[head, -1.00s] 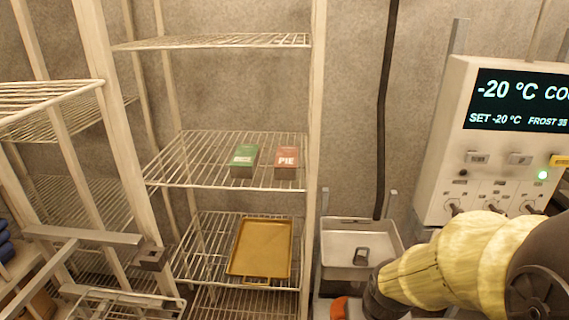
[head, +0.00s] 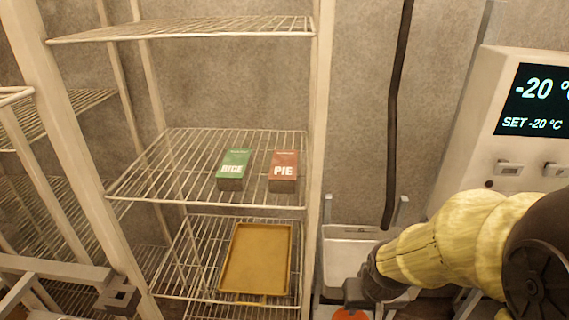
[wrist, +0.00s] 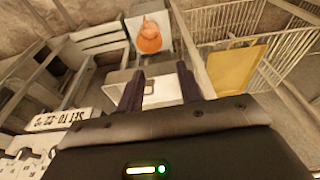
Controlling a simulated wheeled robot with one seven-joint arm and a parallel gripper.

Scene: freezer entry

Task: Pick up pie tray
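A red box labelled PIE (head: 283,172) sits on the middle wire shelf (head: 150,178), right of a green box labelled RICE (head: 233,170). A flat golden tray (head: 258,258) lies on the lower wire shelf; it also shows at the upper right of the wrist view (wrist: 233,70). My gripper (wrist: 160,88) has its two dark fingers apart with nothing held between them. In the head view my gripper is at the end of the yellow-sleeved arm, right of the shelves and below the PIE box, apart from it. The PIE box is not visible in the wrist view.
A pale basin (head: 345,245) stands right of the rack, behind my arm. A rack post (head: 318,130) separates the shelves from it. A control box with a display (head: 535,100) hangs at the right. An orange object (wrist: 149,38) shows beyond my fingers. Another rack stands at the left.

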